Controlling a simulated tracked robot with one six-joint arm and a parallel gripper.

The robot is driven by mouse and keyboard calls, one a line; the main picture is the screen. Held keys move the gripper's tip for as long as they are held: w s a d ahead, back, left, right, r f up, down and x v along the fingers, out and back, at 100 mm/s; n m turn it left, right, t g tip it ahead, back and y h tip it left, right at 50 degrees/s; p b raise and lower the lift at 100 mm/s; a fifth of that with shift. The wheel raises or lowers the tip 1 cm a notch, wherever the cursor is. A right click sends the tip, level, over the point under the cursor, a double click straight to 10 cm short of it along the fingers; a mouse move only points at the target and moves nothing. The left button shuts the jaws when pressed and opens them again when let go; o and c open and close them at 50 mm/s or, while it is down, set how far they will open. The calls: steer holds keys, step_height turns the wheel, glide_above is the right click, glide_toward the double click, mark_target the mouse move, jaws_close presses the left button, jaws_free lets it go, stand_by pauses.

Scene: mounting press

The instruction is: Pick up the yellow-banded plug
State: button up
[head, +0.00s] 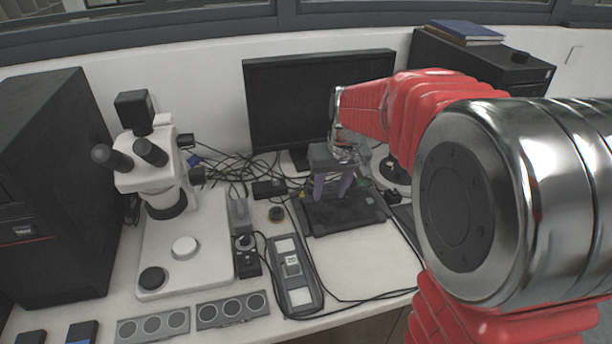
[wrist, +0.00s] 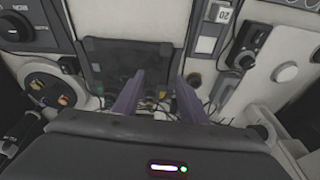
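A microscope (head: 160,185) stands left. A monitor (head: 310,95) and tangled cables are behind. The wrist view shows a round dish with coloured pieces (wrist: 50,88).

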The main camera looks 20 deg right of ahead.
steer(key=w+d+r+n+t, duration=0.1)
steer(key=w+d+r+n, duration=0.1)
steer(key=w, duration=0.9)
steer(key=shift+w+r+t, duration=0.3)
steer(key=shift+w+r, duration=0.05)
steer(key=shift+r, duration=0.15)
steer(key=shift+f, duration=0.1)
steer(key=x, duration=0.8)
steer(key=shift+w+f, duration=0.15)
steer(key=shift+f, duration=0.05)
steer(key=shift+a, duration=0.1)
